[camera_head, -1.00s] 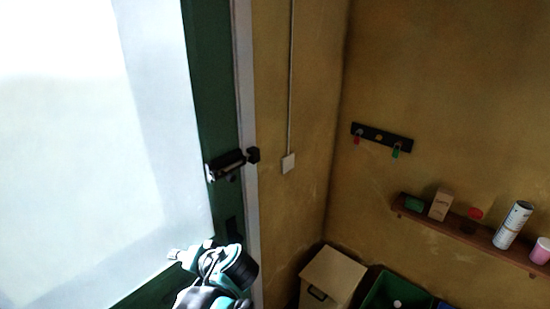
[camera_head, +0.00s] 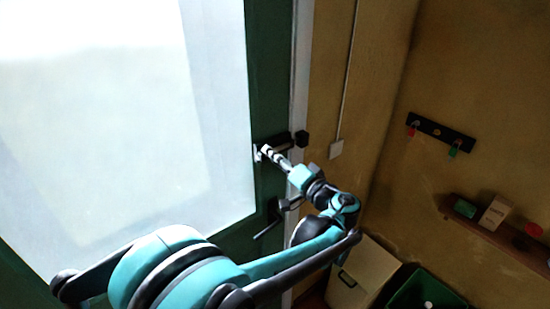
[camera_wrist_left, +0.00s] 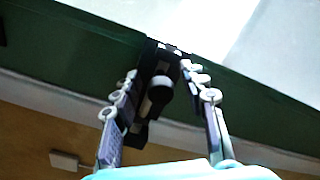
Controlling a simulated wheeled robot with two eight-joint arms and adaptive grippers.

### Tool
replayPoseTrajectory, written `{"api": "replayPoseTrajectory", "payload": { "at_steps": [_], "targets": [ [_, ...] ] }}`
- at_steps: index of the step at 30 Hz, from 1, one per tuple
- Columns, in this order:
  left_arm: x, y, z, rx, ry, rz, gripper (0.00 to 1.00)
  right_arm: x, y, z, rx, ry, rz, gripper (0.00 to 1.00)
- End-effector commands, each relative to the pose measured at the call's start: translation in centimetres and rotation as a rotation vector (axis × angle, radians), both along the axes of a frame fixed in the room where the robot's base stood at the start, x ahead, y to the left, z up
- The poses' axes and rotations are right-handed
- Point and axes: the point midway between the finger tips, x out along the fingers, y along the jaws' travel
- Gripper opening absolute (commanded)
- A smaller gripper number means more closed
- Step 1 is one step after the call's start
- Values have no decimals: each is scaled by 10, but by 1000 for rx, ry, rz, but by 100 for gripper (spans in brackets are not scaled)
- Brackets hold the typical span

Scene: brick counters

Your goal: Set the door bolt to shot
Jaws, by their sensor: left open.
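The black door bolt (camera_head: 280,140) is mounted on the green frame of the door, near its right edge. A small black keeper (camera_head: 302,138) sits just right of it on the pale jamb. My left gripper (camera_head: 268,153) is at the bolt's left part, coming from below right. In the left wrist view the open fingers (camera_wrist_left: 158,72) stand on either side of the black bolt (camera_wrist_left: 148,115) and its round knob (camera_wrist_left: 160,88). I cannot tell whether they touch it. The fingers partly cover the bolt in the head view, and how far its bar reaches is unclear.
A dark door handle (camera_head: 273,218) is below the bolt, close to my left forearm. A wall switch (camera_head: 336,149), a hook rail (camera_head: 440,132) and a shelf (camera_head: 490,228) are on the right walls. A beige box (camera_head: 362,272) and a green crate (camera_head: 408,288) stand below.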

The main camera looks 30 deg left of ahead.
Motion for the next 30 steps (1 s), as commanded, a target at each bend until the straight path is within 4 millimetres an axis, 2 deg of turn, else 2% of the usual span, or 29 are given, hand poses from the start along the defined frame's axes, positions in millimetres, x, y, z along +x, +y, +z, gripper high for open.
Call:
{"api": "replayPoseTrajectory", "payload": {
  "at_steps": [9, 11, 14, 15, 20, 27, 30],
  "targets": [
    [2, 4, 0, 0, 0, 0, 42, 0, 0, 0, 0, 0, 0, 40],
    [2, 4, 0, -1, 0, -1, 29, 0, 0, 0, 0, 0, 0, 40],
    [1, 4, 0, 0, 0, 0, 3, 0, 0, 0, 0, 0, 0, 40],
    [1, 4, 0, 0, 0, 0, 0, 0, 0, 0, 0, 0, 0, 40],
    [3, 4, 0, 0, -1, 0, 0, 0, 0, 0, 0, 0, 0, 40],
    [34, -9, 0, 0, -1, -2, 0, 0, 0, -4, 0, 0, 0, 40],
    [40, -11, 1, 0, -2, -2, 0, 0, 0, -4, 0, 0, 0, 40]
  ]
}}
